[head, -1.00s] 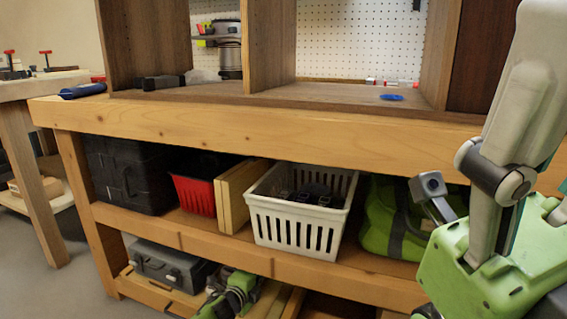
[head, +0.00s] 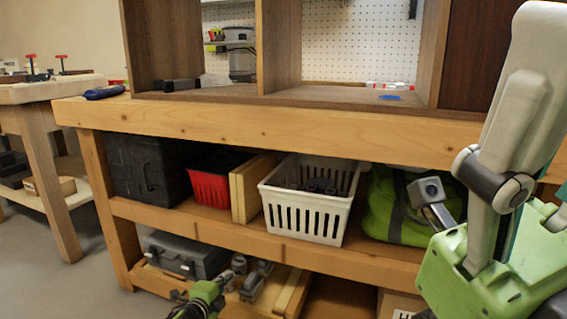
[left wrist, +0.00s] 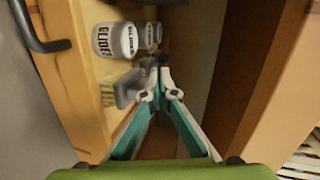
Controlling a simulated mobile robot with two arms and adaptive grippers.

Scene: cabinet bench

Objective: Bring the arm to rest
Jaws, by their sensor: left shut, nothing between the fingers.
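My left gripper (head: 203,298) shows small and green at the bottom edge of the head view, low in front of the bench's bottom shelf. In the left wrist view its two teal-lined fingers meet at the tips (left wrist: 160,88), shut and empty. Beyond the fingertips are white jars (left wrist: 115,40) and a brush (left wrist: 108,90) on a wooden surface. My right arm (head: 490,190) stands folded at the right of the head view, in front of the bench. Its gripper is out of view.
The wooden bench (head: 300,135) spans the view. Its middle shelf holds a black case (head: 145,175), red bin (head: 210,187), white basket (head: 305,215) and green bag (head: 395,205). A grey toolbox (head: 185,255) is below. Open floor (head: 60,285) lies at the left.

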